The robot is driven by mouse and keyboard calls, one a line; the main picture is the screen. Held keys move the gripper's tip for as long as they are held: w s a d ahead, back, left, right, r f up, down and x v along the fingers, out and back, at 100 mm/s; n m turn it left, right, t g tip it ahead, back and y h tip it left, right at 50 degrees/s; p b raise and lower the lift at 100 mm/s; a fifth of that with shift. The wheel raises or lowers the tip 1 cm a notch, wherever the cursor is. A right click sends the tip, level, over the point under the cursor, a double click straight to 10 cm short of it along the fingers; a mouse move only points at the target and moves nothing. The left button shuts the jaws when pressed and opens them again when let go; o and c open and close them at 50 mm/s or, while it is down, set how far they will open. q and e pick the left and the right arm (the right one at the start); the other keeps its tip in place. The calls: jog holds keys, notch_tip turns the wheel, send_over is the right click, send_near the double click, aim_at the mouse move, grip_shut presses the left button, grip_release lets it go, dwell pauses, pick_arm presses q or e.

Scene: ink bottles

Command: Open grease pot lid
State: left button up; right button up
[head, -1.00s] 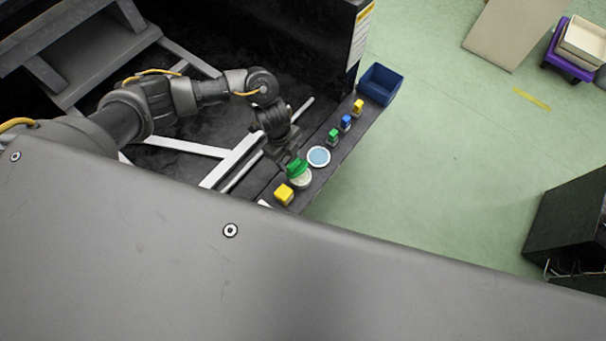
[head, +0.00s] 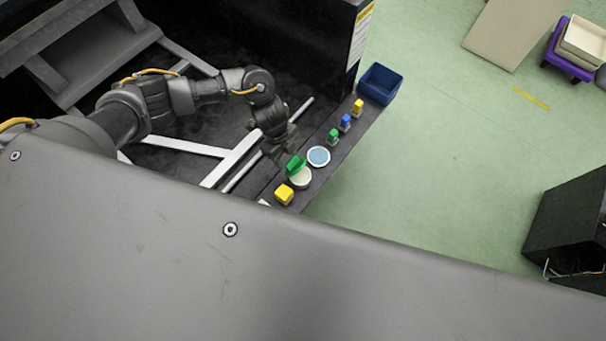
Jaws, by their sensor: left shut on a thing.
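A round white pot with a pale face (head: 301,179) stands on the narrow dark shelf, near its lower end. A green lid (head: 295,166) is tilted at the pot's upper left edge; I cannot tell whether the two touch. My left gripper (head: 287,160) comes from above and is shut on the green lid, its fingertips small and partly hidden. A second round white pot with a blue face (head: 318,156) stands just up and right. My right gripper is not in view.
A yellow block (head: 284,195) stands below the pots. Small green (head: 333,137), blue (head: 345,122) and yellow (head: 358,107) bottles line the dark shelf (head: 338,156) towards a blue bin (head: 380,84). White bars (head: 233,160) lie left of the shelf. Green floor is open on the right.

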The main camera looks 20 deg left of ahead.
pick_arm(q)
jog(key=shift+s+a+f, duration=0.25)
jog(key=shift+a, duration=0.05)
jog(key=shift+w+a, duration=0.1)
jog(key=shift+a, duration=0.15)
jog(key=shift+f, duration=0.1)
jog(key=shift+w+a+f, duration=0.1)
jog(key=shift+a+f, duration=0.05)
jog(key=shift+a, duration=0.15)
jog(key=o, duration=0.6)
jog(key=shift+w, duration=0.1)
jog(key=shift+w+d, duration=0.1)
jog(key=shift+d, duration=0.05)
jog(key=shift+r, duration=0.25)
